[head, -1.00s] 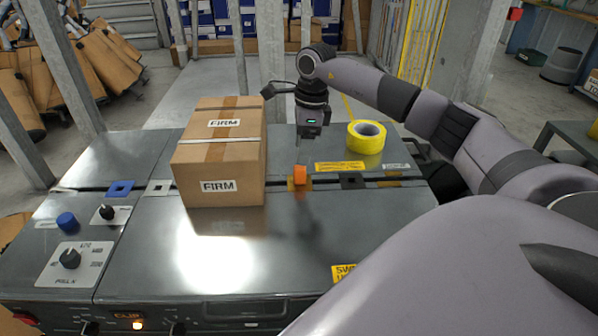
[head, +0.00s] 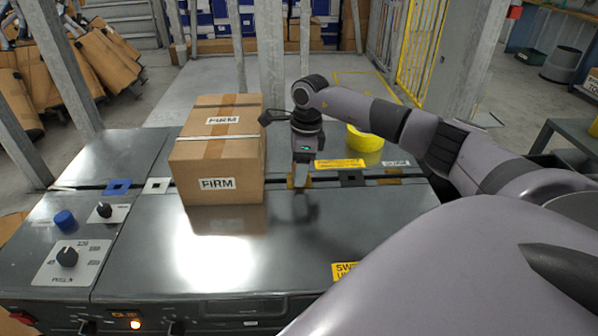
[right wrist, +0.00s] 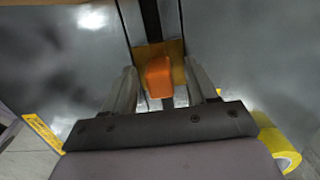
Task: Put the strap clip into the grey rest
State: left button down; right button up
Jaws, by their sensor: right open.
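The strap clip (right wrist: 158,77) is an orange block standing on a yellow-orange square rest (right wrist: 173,48), seen in the right wrist view. In the head view that rest (head: 291,182) sits on the bench slot, and my gripper hides the clip. My right gripper (head: 300,180) points down over it, open, with one finger on each side of the clip in the right wrist view; I cannot tell whether they touch it. The grey rest (head: 158,180), a light grey square with a dark centre, lies left of the carton and looks empty. My left gripper is not in view.
A tall carton (head: 216,160) stands between my gripper and the grey rest. A blue square (head: 117,187) and a dark square (head: 352,178) also lie along the slot. The bench front is mostly clear.

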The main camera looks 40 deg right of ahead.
jog(key=c, duration=1)
jog(key=shift+r, duration=0.1)
notch_tip(320, 180, up, 20)
jog(key=p, duration=0.3)
